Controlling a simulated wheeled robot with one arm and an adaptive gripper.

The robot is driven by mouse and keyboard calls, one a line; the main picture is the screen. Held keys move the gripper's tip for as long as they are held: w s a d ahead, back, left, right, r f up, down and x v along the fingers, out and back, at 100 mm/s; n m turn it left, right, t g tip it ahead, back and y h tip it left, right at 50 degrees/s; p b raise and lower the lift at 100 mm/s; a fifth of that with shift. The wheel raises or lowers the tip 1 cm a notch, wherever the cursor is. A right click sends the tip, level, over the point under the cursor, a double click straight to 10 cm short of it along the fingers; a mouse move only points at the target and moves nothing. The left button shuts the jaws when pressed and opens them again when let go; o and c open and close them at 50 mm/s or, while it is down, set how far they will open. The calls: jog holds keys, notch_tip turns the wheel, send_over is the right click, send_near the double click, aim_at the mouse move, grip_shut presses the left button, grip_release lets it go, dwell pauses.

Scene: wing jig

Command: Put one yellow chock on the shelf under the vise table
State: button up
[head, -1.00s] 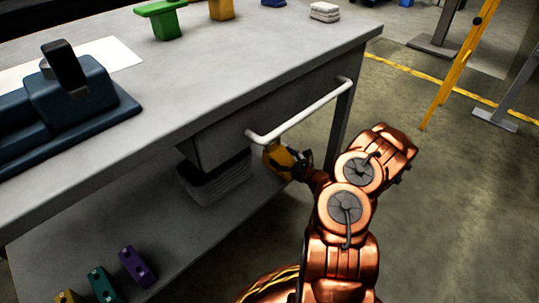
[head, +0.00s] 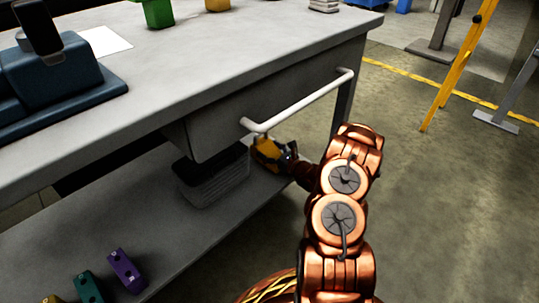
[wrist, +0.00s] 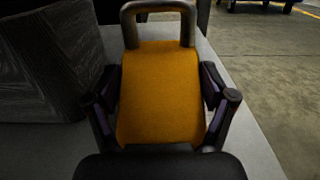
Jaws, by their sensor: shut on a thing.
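A yellow chock (wrist: 162,95) with a grey loop handle fills the middle of the wrist view. My gripper (wrist: 163,100) is shut on it, with a dark finger on each side. In the head view the chock (head: 267,151) is at the right end of the lower shelf (head: 170,225), under the drawer of the vise table (head: 240,80). My gripper (head: 288,160) comes at it from the right. I cannot tell whether the chock touches the shelf. The blue vise (head: 65,75) sits on the table top at the left.
A dark crate (head: 215,178) stands on the shelf left of the chock. The drawer's white bar handle (head: 300,103) juts out above my gripper. A purple block (head: 125,270) and a teal block (head: 88,287) lie at the shelf's near left.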

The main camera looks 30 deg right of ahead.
jog(key=shift+f, duration=0.35)
jog(key=o, duration=1.7)
jog(key=p+v, duration=0.4)
jog(key=v, duration=0.6)
jog(key=shift+s+d+r, duration=0.15)
jog(key=shift+s+d, duration=0.05)
jog(key=shift+s, duration=0.15)
jog(key=shift+s+p, duration=0.35)
jog(key=shift+s, duration=0.25)
